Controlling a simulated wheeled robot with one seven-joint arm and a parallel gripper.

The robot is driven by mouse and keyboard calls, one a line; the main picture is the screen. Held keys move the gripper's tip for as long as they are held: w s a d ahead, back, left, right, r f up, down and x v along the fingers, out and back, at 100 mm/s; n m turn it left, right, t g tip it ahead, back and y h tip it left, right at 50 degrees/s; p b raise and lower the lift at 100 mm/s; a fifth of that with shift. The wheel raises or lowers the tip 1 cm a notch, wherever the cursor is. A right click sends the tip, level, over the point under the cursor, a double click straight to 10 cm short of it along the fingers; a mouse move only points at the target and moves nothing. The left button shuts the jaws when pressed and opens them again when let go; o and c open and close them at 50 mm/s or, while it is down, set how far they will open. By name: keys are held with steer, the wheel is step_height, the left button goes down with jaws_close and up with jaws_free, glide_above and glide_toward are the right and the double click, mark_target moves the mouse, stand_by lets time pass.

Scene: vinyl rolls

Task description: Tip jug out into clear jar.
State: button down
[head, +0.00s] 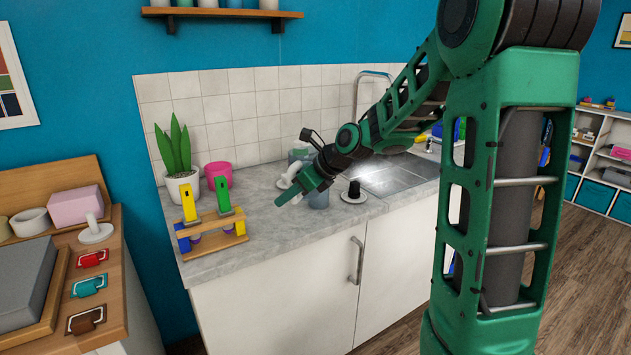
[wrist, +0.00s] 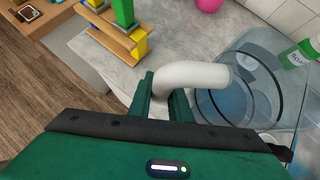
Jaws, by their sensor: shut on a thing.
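My gripper (wrist: 163,90) is shut on the thick white handle (wrist: 195,77) of the clear jug (wrist: 240,65). The jug shows at the right of the wrist view, with a bluish tint low inside it. In the head view my gripper (head: 290,193) is over the counter, left of the sink, and partly hides the white handle (head: 288,174). A grey-blue see-through vessel (head: 319,198) shows just right of the gripper. I cannot tell whether it is the jug or the clear jar, because the two are hard to separate here.
A wooden rack (head: 212,240) with yellow, green and blue pieces stands at the counter's left front. A potted plant (head: 181,186) and pink pot (head: 219,175) are behind it. A black-topped white disc (head: 354,196) lies beside the sink (head: 395,176). A green bottle (wrist: 300,53) is close to the jug.

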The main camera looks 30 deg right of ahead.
steer(key=shift+s+a+r+m+g+y, duration=0.1)
steer(key=shift+s+r+m+g+y, duration=0.1)
steer(key=shift+m+g+y, duration=0.15)
steer(key=shift+r, duration=0.1)
